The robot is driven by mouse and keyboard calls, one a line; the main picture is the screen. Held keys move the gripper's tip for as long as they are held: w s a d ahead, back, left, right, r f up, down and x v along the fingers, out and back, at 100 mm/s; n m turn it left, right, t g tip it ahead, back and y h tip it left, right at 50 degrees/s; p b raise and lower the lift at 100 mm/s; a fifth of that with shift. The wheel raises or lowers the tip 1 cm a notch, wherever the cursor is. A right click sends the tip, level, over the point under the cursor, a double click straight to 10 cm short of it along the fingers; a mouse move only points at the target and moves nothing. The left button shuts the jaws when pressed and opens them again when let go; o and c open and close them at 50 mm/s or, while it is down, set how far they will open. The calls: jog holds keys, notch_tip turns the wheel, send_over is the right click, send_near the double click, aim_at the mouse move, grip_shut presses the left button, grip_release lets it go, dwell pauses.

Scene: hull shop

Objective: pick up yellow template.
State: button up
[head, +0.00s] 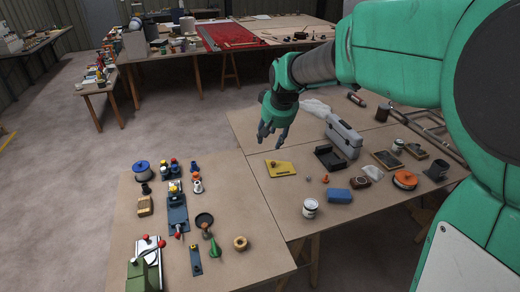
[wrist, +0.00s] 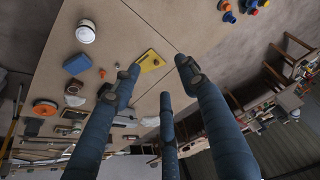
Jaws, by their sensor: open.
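The yellow template (head: 281,168) is a flat yellow plate with a dark knob or spot on it. It lies on the right-hand table near its left edge. It also shows in the wrist view (wrist: 153,60), just beyond one fingertip and partly covered by it at the left. My gripper (head: 272,134) hangs above the table, up and slightly left of the template in the head view, apart from it. Its fingers (wrist: 158,82) are spread open and hold nothing.
A grey toolbox (head: 343,137), a black tray (head: 329,158), a blue block (head: 339,195), an orange disc (head: 405,180) and a white can (head: 310,208) stand on the same table. The left table holds a green tool (head: 145,268) and several knobs. Bare board surrounds the template's front.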

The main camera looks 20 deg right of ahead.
jog(key=w+d+f+p, duration=0.1)
jog(key=w+d+f, duration=0.3)
jog(key=w+f, duration=0.4)
jog(key=w+d+f+p, duration=0.1)
jog(key=w+d+f, duration=0.4)
jog(key=w+f, duration=0.3)
jog(key=w+d+f+p, duration=0.1)
jog(key=w+d+f, duration=0.3)
jog(key=w+f, duration=0.5)
jog(key=shift+d+f+m+p, duration=0.35)
jog(key=shift+f+m+p, duration=0.05)
jog(key=shift+f, duration=0.1)
jog(key=shift+f+g, duration=0.15)
jog(key=shift+g, duration=0.15)
jog(key=b, duration=0.1)
send_over(273, 163)
jog(key=s, duration=0.3)
jog(key=shift+w+f, duration=0.15)
jog(key=shift+f, duration=1.75)
jog(key=shift+w+f, duration=0.1)
jog(key=shift+f, duration=1.8)
jog(key=shift+f, duration=0.1)
jog(key=shift+b+x, duration=0.65)
jog(key=shift+x, duration=1.9)
